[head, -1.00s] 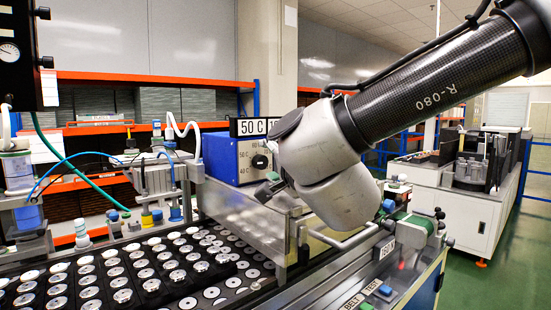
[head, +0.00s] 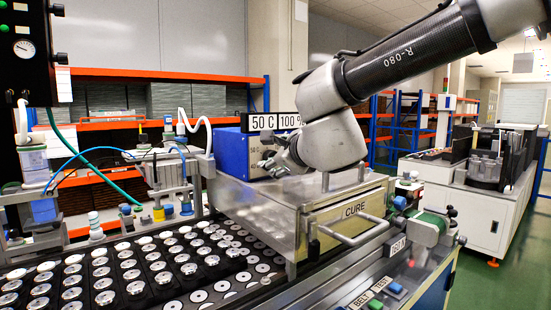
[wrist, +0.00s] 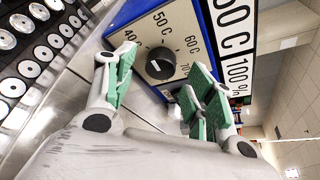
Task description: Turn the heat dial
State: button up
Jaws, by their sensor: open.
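The heat dial (wrist: 160,64) is a round black knob with a pale pointer mark, on a white panel marked 40 C, 50 C, 60 C and 70. The panel is on the front of a blue box (head: 228,153), which also shows in the wrist view (wrist: 113,20). My gripper (wrist: 161,78) is open, with green-padded fingers on both sides of the dial in the picture. I see no contact with the dial. In the head view my gripper (head: 277,163) is close to the box's front and partly covers the panel.
A sign (head: 274,122) reading 50 C and 100 % is above the box. A metal CURE unit (head: 350,210) with a bar handle stands below my arm. A black tray (head: 205,272) of round metal parts is at the front left.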

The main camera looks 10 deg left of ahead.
jog(key=shift+x, duration=1)
jog(key=c, duration=1)
jog(key=shift+c, duration=0.2)
jog(key=shift+s+a+f+n+t, duration=0.1)
jog(key=shift+n+t, duration=0.6)
jog(key=shift+n, duration=0.5)
jog(key=shift+f+n+t, duration=0.1)
jog(key=shift+n+t, duration=0.5)
jog(key=shift+n, duration=0.7)
